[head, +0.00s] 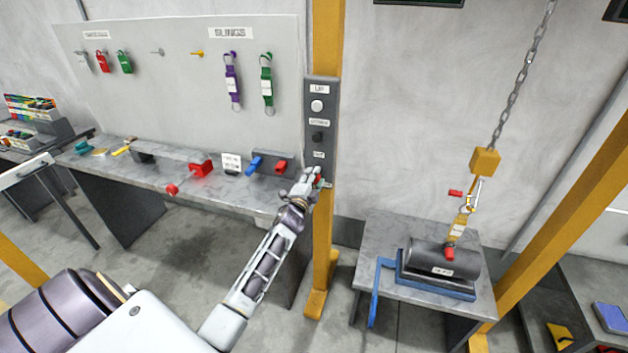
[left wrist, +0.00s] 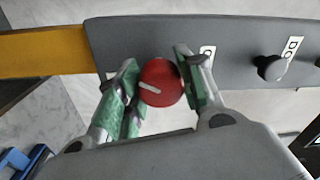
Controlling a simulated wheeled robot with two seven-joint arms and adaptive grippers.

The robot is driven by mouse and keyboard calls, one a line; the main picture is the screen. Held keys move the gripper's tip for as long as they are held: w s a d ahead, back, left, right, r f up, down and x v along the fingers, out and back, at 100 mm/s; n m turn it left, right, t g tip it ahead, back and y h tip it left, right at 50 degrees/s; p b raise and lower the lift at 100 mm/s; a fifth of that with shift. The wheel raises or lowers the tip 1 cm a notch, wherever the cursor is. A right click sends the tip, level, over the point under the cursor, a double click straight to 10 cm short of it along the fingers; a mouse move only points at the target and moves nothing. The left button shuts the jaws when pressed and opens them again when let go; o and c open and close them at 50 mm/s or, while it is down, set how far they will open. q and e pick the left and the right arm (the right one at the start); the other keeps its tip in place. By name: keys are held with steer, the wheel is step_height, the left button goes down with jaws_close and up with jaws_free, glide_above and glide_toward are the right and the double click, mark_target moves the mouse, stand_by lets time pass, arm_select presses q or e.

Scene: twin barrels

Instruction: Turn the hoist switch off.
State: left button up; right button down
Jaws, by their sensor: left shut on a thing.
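The hoist switch is a red round knob with a white mark (left wrist: 160,83) on a grey control panel (head: 321,130). The panel is fixed to the yellow post and also shows in the left wrist view (left wrist: 230,45). My left gripper (head: 318,178) is at the lower end of the panel. In the left wrist view my left gripper (left wrist: 158,84) has its green-padded fingers on both sides of the red knob, shut on it. The knob's white mark lies slantwise in that view. In the head view the fingers mostly hide the knob. My right gripper is not in view.
The yellow post (head: 325,50) stands beside a workbench (head: 150,165) with red and blue parts. At right, a chain hoist (head: 485,162) hangs over a dark cylinder (head: 440,258) on a blue cradle.

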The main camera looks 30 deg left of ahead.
arm_select(q)
steer(key=n, duration=0.5)
steer(key=shift+f+n, duration=0.1)
steer(key=shift+n, duration=0.3)
steer(key=shift+y, duration=0.3)
steer(key=o, duration=1)
steer(key=shift+n, duration=0.3)
steer(key=shift+o, duration=0.2)
steer(key=shift+s, duration=0.2)
steer(key=v, duration=1.1)
steer(key=shift+s, duration=0.3)
steer(key=shift+d, duration=0.1)
steer(key=shift+n, duration=0.3)
